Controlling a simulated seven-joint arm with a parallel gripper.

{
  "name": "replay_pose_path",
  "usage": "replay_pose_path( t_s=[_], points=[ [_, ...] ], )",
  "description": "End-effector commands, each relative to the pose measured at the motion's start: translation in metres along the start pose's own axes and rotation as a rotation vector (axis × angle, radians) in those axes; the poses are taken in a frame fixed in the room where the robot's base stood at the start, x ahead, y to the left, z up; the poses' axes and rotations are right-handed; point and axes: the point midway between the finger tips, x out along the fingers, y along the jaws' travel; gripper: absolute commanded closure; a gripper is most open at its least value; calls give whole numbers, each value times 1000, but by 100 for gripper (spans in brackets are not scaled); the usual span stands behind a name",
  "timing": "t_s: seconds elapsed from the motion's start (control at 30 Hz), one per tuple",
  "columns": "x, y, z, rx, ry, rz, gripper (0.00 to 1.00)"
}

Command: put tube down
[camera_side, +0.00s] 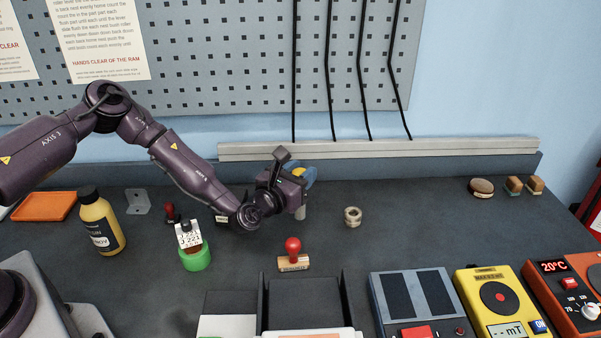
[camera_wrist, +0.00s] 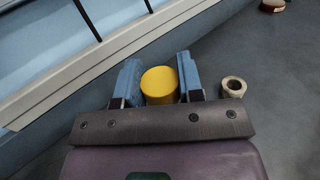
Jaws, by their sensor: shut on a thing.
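The tube has a yellow cap (camera_wrist: 159,85) that sits between the two blue fingers of my gripper (camera_wrist: 157,80) in the wrist view. In the side view my gripper (camera_side: 304,177) is shut on the tube (camera_side: 300,211), whose pale grey lower part hangs below the fingers, roughly upright. The tube is over the back middle of the dark bench. I cannot tell whether its lower end touches the bench top. Most of its body is hidden by the fingers and wrist.
A pale ring (camera_side: 352,216) stands close to the right of the tube. A red-knobbed stamp (camera_side: 293,256) is in front, and a green-based holder (camera_side: 195,258) to the left. A rail (camera_side: 380,148) runs along the back wall.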

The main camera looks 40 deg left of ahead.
Motion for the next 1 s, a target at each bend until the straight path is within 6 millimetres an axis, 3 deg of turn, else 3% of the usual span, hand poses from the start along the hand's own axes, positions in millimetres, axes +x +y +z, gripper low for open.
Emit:
replay_pose_path(
  t_s=[0.1, 0.13, 0.23, 0.63, 1.0],
  points=[
    [0, 0, -3, 0, -1, 0, 100],
    [0, 0, -3, 0, -1, 0, 61],
    [0, 0, -3, 0, 0, 0, 40],
    [-6, 0, 0, 0, 3, -1, 40],
    [-81, 0, 0, -2, 5, -3, 40]
  ],
)
